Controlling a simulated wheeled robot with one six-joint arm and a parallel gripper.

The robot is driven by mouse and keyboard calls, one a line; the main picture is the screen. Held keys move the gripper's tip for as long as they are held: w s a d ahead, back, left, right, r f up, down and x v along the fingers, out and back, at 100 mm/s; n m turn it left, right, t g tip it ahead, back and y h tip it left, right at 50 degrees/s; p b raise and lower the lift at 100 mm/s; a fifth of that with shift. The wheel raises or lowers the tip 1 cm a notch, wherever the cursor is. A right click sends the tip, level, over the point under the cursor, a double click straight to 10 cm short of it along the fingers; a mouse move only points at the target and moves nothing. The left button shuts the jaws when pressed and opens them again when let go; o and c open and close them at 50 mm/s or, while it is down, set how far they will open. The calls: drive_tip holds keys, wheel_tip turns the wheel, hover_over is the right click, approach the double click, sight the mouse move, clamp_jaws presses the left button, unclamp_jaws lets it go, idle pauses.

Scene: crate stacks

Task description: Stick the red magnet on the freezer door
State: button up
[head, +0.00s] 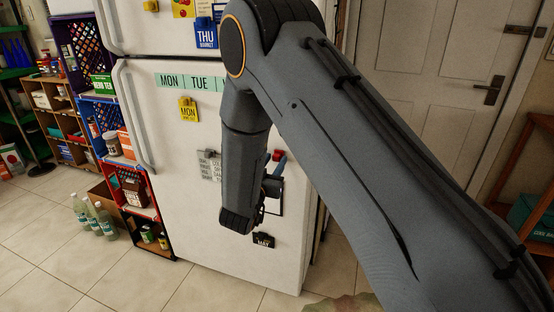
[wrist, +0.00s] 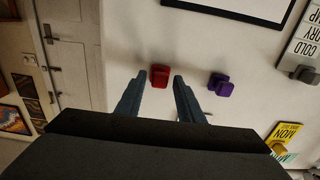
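The red magnet (head: 277,155) is on the white lower fridge door (head: 140,110), near its right edge. In the wrist view the red magnet (wrist: 160,76) shows between the tips of my gripper (wrist: 160,84). The gripper is open, with a finger to each side of the magnet; I cannot tell how far the tips are from the door. In the head view my arm hides most of the gripper, and a blue finger shows just below the magnet. The freezer door (head: 140,35) is the upper door, shut, partly hidden by my arm.
A purple magnet (wrist: 220,84) sits beside the red one. The freezer door carries a blue THU note (head: 206,36) and a yellow note (head: 183,8). A yellow MON note (head: 188,110) hangs lower. Crates (head: 133,185) and bottles (head: 92,217) stand left of the fridge.

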drive_tip(key=c, duration=0.7)
drive_tip(key=shift+p+v, duration=0.9)
drive_tip(key=shift+v, duration=1.6)
